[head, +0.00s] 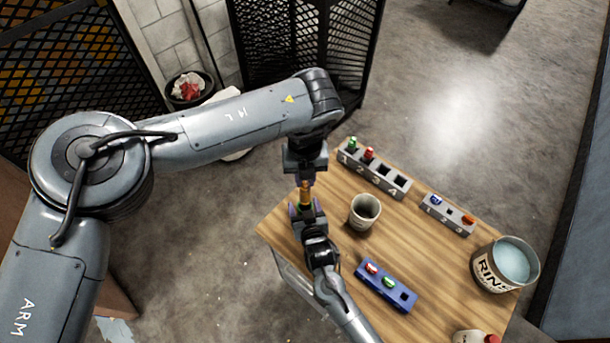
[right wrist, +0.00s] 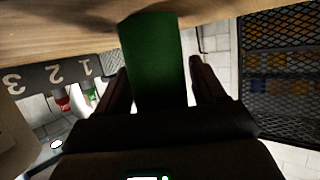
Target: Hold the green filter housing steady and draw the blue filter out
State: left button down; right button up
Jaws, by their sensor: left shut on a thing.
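My left gripper (head: 305,174) points down over the table's left edge. It is shut on a narrow upright piece, orange-brown with a little green low down. I take this as the green filter housing, which shows as a wide green cylinder in the right wrist view (right wrist: 155,60). My right gripper (head: 306,207) is just below the left one. In the right wrist view its two fingers straddle the cylinder, with a thin gap at the right finger. No blue filter can be made out at the housing; that end is hidden by my grippers.
On the wooden table (head: 330,195) stand a beige cup (head: 364,211), a grey four-slot block (head: 384,173), a grey three-slot block (head: 447,214), a blue block (head: 385,287) with red and green pieces, and a rinse can (head: 503,265). A red-capped container (head: 470,337) is at the front.

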jog(key=shift+o, duration=0.9)
jog(key=shift+s, duration=0.1)
